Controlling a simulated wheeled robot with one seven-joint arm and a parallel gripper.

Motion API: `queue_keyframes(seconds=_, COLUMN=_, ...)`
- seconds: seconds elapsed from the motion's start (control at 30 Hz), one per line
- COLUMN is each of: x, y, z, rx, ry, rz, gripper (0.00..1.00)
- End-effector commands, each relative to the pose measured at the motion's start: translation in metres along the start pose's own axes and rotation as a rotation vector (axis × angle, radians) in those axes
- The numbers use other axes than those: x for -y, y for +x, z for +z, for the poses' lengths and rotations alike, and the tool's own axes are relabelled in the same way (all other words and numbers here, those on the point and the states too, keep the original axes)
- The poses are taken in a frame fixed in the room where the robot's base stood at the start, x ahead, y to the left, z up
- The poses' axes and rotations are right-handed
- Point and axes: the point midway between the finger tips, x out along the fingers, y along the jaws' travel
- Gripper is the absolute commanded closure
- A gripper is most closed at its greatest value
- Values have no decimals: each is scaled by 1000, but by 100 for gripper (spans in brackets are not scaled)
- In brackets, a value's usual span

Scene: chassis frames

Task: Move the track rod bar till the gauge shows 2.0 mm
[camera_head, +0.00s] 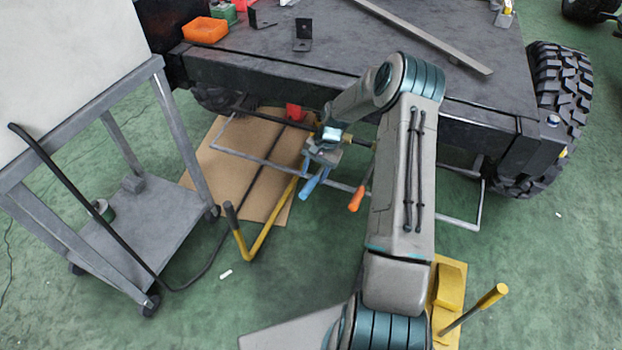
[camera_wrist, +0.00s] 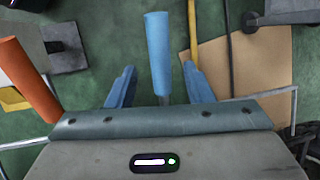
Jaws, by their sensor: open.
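My gripper (camera_wrist: 159,70) is open, with one blue finger on each side of a blue handle (camera_wrist: 157,38). The handle stands between the fingers with gaps on both sides, and its lower end is hidden by the gripper body. In the head view my gripper (camera_head: 320,171) is low in front of the vehicle frame's front beam. An orange handle (camera_head: 358,196) is just to its right; it also shows at the left of the wrist view (camera_wrist: 25,78). I cannot tell which handle belongs to the track rod bar. No gauge reading is legible.
A grey cart (camera_head: 150,222) stands at the left. A yellow bar (camera_head: 262,238) with a dark grip stands before cardboard (camera_head: 225,165) on the green floor. The chassis deck (camera_head: 350,42) carries an orange bin (camera_head: 205,29) and brackets. A tyre (camera_head: 560,85) is at the right.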

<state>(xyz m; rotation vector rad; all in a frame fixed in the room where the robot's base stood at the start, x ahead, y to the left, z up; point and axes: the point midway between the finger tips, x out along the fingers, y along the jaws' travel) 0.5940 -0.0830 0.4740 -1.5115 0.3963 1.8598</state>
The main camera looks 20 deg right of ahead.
Motion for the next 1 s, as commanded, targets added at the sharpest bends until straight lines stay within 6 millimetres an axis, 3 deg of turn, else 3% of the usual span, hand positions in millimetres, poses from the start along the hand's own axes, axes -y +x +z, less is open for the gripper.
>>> queue_keyframes(seconds=0.03, x=1, y=-12, z=0, rx=-4, ry=0, rz=-1, gripper=53)
queue_keyframes(seconds=0.2, x=0, y=-29, z=-1, rx=-2, ry=0, rz=-1, gripper=53)
queue_keyframes(seconds=0.5, x=0, y=-32, z=-1, rx=-1, ry=0, rz=-1, gripper=53)
queue_keyframes(seconds=0.53, x=0, y=-32, z=-1, rx=-1, ry=0, rz=-1, gripper=56)
queue_keyframes(seconds=0.7, x=1, y=-37, z=4, rx=-7, ry=-15, rz=9, gripper=100)
queue_keyframes(seconds=0.87, x=7, y=-63, z=27, rx=-37, ry=-87, rz=50, gripper=100)
queue_keyframes(seconds=1.0, x=10, y=-99, z=66, rx=-80, ry=-193, rz=112, gripper=100)
